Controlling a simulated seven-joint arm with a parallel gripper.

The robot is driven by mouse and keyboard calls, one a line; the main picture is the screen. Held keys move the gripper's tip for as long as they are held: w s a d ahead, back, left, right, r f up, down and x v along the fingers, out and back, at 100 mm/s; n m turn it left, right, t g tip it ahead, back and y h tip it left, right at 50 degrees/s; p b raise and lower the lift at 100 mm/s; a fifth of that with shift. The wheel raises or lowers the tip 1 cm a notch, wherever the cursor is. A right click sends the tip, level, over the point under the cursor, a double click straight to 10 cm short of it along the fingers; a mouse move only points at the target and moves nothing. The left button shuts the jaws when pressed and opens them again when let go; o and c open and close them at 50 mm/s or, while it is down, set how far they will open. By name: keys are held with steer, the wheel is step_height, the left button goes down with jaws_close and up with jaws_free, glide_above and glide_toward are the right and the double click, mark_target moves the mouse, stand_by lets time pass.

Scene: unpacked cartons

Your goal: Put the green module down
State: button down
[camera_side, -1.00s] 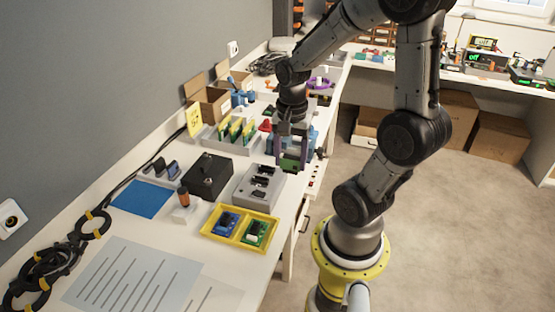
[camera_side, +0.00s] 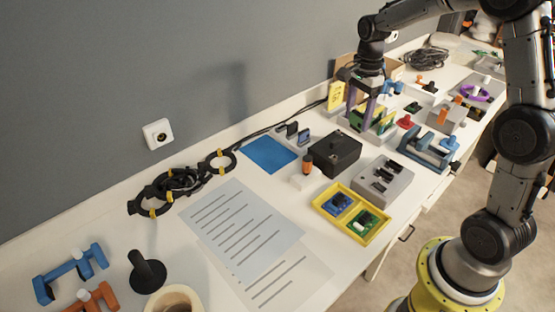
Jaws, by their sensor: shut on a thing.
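My gripper (camera_side: 361,108) points down at the grey rack (camera_side: 372,137) near the back of the bench. It is shut on a green module (camera_side: 357,117), which shows between the two purple-grey fingers. Other green cards (camera_side: 383,119) stand upright in the rack just right of the fingers. The fingers and arm hide part of the rack. I cannot tell whether the held module touches the rack or is just above it.
A black box (camera_side: 336,153) and a grey socketed block (camera_side: 378,182) stand in front. A yellow tray (camera_side: 326,207) holds a blue and a green board. A blue holder (camera_side: 425,152) stands to the right. A yellow sign (camera_side: 336,96) is close behind the gripper.

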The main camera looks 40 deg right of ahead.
steer(key=w+a+f, duration=0.2)
steer(key=a, duration=0.1)
steer(key=w+a+f+n, duration=0.1)
steer(key=w+a+f, duration=0.1)
steer(key=w+a, duration=0.1)
steer(key=w+a+f+n, duration=0.1)
steer(key=w+a+f, duration=0.1)
steer(key=w+a, duration=0.1)
steer(key=shift+f, duration=0.2)
steer(key=w+f, duration=0.2)
steer(key=w, duration=0.2)
steer(key=w+f, duration=0.3)
steer(key=w, duration=0.1)
steer(key=w+d+f, duration=0.1)
steer(key=w+f, duration=0.2)
steer(key=w, duration=0.1)
steer(key=shift+w+f, duration=0.25)
steer(key=shift+w, duration=0.05)
steer(key=shift+w+f, duration=0.6)
steer(key=shift+f, duration=1.6)
steer(key=shift+f, duration=0.4)
